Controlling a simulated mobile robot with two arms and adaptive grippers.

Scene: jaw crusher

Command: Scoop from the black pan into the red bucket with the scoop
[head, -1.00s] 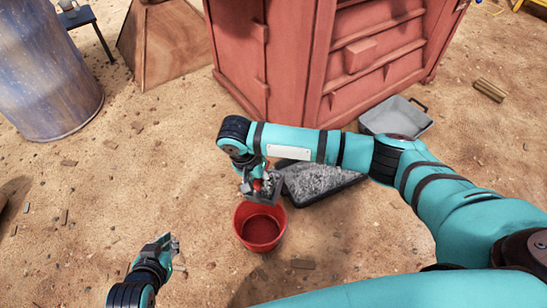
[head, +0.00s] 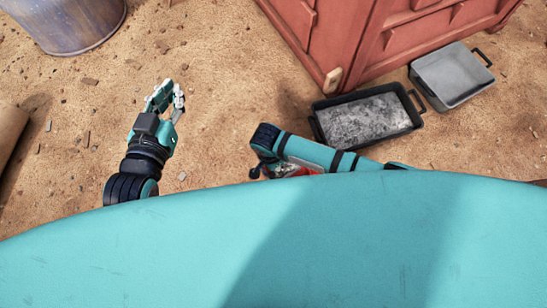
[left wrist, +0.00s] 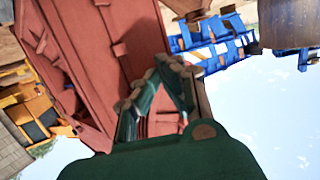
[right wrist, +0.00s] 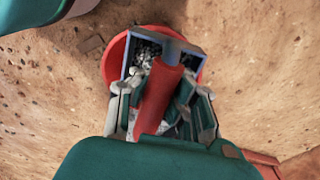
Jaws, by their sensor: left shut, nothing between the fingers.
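The black pan (head: 366,118) lies on the ground with grey gravel in it. In the right wrist view my right gripper (right wrist: 162,108) is closed around the red handle of the scoop (right wrist: 158,92). Grey gravel lies in the scoop's grey tray, which is over the red bucket (right wrist: 112,62); scoop and gripper cover most of the bucket. In the head view my own teal body hides most of the bucket and right gripper. My left gripper (head: 167,97) is shut and empty above bare ground, left of the pan; its fingers (left wrist: 165,75) show in the left wrist view.
A grey tray (head: 452,75) stands right of the pan. The big red crusher housing (head: 350,40) rises behind the pan. A blue-grey barrel (head: 70,22) stands at the upper left. The sandy ground between barrel and crusher is mostly clear, with small stones.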

